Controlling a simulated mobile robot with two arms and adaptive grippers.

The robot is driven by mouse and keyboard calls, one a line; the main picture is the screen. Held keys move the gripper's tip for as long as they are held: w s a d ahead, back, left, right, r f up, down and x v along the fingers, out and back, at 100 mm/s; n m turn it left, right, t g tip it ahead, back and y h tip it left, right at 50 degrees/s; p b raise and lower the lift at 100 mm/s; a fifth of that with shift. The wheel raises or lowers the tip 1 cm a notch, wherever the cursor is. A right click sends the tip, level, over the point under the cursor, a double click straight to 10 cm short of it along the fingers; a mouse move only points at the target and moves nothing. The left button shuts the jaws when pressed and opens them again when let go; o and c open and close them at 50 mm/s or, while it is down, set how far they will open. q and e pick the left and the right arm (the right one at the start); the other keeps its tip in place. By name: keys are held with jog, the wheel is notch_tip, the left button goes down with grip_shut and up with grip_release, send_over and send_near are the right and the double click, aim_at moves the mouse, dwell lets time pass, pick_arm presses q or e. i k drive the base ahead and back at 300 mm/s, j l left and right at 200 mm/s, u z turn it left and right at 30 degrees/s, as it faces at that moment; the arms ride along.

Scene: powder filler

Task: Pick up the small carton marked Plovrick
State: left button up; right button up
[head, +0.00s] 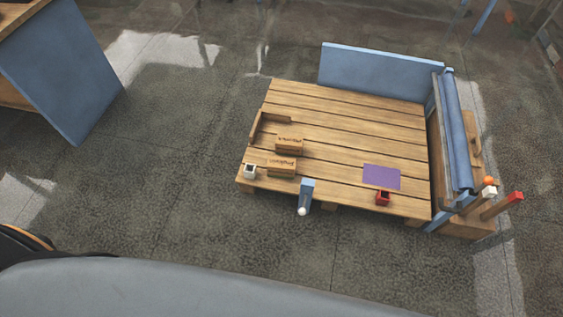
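Two small brown cartons with dark lettering on top stand near the left side of a slatted wooden platform (335,125). The lettering on the farther carton (289,146) looks like Plovrick, but it is too small to read surely. The nearer carton (282,164) stands just in front of it, and its longer word is not legible. Neither of my grippers is in view.
A wooden corner bracket (256,126) stands behind the cartons. Blue panels (380,72) bound the back and right. Open floor lies in front.

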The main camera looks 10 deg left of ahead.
aim_at(287, 145)
jog(key=z, duration=0.2)
jog(key=i+j+z, duration=0.25)
jog(key=z, duration=0.2)
jog(key=i+j+z, duration=0.15)
jog(key=j+z, duration=0.3)
